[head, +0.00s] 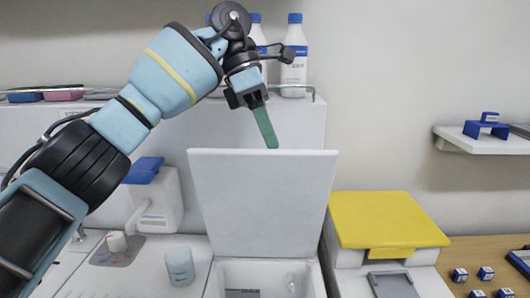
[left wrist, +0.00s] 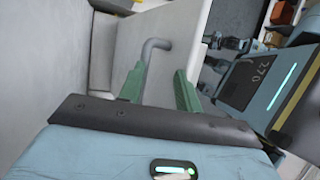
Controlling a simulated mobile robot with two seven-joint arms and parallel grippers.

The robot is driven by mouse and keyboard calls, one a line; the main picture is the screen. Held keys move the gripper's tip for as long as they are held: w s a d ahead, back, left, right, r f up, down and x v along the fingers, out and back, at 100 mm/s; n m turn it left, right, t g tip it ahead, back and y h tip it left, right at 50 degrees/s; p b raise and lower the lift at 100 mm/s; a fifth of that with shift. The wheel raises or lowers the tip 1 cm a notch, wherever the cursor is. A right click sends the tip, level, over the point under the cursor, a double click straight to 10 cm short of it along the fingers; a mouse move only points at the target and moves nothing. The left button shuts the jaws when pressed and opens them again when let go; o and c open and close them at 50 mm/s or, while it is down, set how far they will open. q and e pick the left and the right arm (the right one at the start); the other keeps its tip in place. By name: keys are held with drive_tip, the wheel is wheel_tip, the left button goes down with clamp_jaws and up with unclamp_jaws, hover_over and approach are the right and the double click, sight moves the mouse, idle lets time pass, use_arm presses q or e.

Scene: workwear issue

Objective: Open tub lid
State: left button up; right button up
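A white tub (head: 300,279) stands low at the centre of the head view. Its flat white lid (head: 262,205) stands upright at the back of the opening, showing the inside. My left gripper (head: 265,128) is at the lid's top edge, with a green finger reaching down to it. In the left wrist view its two green fingers (left wrist: 160,72) are apart. A bent grey bar (left wrist: 157,44) shows close to the left finger; I cannot tell whether they touch. My right gripper cannot be made out in either view.
A tub with a shut yellow lid (head: 385,218) stands to the right. A white cup (head: 180,266) and a blue-topped dispenser (head: 155,196) are at the left. White bottles (head: 294,58) stand on the ledge behind my gripper. A wall shelf (head: 480,141) is at the right.

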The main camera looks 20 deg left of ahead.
use_arm(q)
drive_tip(key=s+d, duration=0.1)
drive_tip(key=s, duration=0.2)
drive_tip(key=s+d+b, duration=0.1)
drive_tip(key=s, duration=0.3)
drive_tip(key=s+r, duration=0.1)
drive_tip(key=s, duration=0.3)
drive_tip(key=shift+s+d, duration=0.15)
drive_tip(key=shift+d, duration=0.25)
